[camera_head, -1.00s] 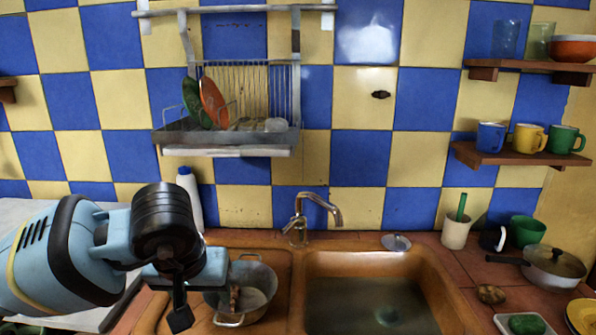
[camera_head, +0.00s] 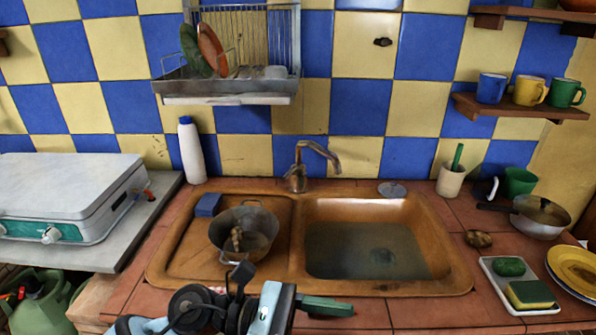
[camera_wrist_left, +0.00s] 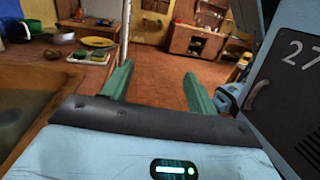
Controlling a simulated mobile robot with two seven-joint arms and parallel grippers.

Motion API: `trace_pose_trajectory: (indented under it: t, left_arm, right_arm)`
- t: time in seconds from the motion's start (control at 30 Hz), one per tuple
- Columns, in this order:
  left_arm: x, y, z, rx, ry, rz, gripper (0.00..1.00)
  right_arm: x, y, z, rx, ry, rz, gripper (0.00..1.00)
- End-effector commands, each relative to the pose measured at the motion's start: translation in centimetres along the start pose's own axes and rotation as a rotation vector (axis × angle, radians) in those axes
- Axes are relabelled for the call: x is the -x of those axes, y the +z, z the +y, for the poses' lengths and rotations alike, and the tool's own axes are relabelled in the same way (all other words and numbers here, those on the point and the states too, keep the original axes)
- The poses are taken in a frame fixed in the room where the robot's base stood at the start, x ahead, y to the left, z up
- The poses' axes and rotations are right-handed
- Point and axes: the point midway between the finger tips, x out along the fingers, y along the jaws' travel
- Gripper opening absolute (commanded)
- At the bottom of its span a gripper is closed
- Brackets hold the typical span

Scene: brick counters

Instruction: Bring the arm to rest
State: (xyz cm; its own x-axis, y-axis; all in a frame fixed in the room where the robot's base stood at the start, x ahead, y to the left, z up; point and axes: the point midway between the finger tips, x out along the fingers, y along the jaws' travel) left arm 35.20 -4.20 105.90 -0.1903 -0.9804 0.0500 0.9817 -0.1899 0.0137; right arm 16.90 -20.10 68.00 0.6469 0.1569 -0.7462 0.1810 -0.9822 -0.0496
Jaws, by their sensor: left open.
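My left gripper (camera_head: 325,306) is low at the front edge of the counter, below the sink (camera_head: 450,270), with its green fingers pointing right. In the left wrist view its two green fingers (camera_wrist_left: 158,72) are spread apart with nothing between them, so it is open and empty. Part of my left arm shows at the bottom of the head view, folded low. My right gripper is in neither view.
A metal pot (camera_head: 228,240) stands on the drainboard, left of the water-filled basin. A white bottle (camera_head: 191,150) stands behind. A white tray (camera_head: 490,268) and yellow plates (camera_head: 578,268) sit at right. Open tiled floor (camera_wrist_left: 160,75) lies beyond the fingers.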

Motion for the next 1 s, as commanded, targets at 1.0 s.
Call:
trace_pose_trajectory:
  t: [1.0]
  left_arm:
    - [21.7, -30.0, -13.4, -2.093, -0.847, 1.895, 0.58]
  right_arm:
    - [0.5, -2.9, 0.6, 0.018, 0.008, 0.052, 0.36]
